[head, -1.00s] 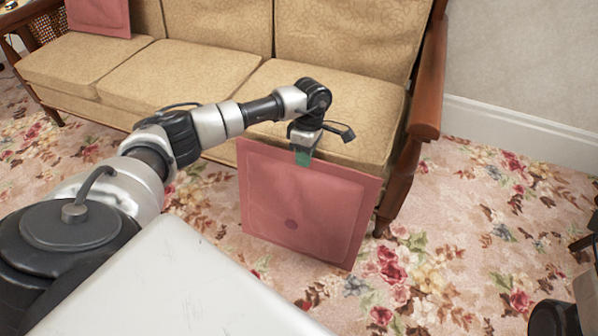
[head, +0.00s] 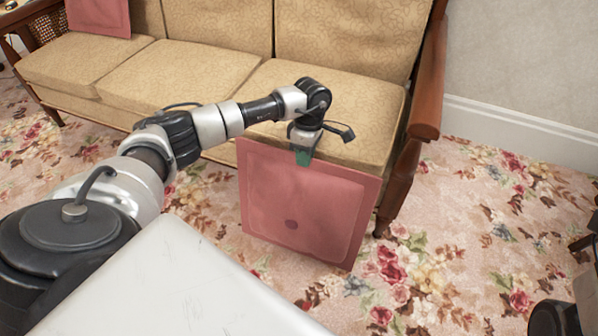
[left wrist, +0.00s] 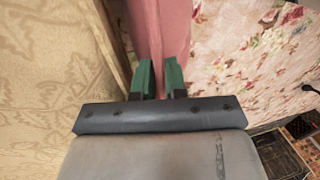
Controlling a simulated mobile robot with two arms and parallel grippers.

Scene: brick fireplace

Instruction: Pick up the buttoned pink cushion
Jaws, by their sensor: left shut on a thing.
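The buttoned pink cushion (head: 300,210) hangs in front of the sofa's right end in the head view, its face with a darker round button toward me. My left gripper (head: 303,155) is shut on its top edge. In the left wrist view the green fingertips (left wrist: 160,80) stand on either side of the pink cushion (left wrist: 160,30). In the head view a dark part at the lower right corner may be my right arm, but no right gripper fingers show.
A tan sofa (head: 180,75) with wooden arms stands behind the held cushion. Another pink cushion (head: 98,15) leans on its left end. Flowered carpet (head: 470,240) lies open to the right, up to a pale wall (head: 520,60).

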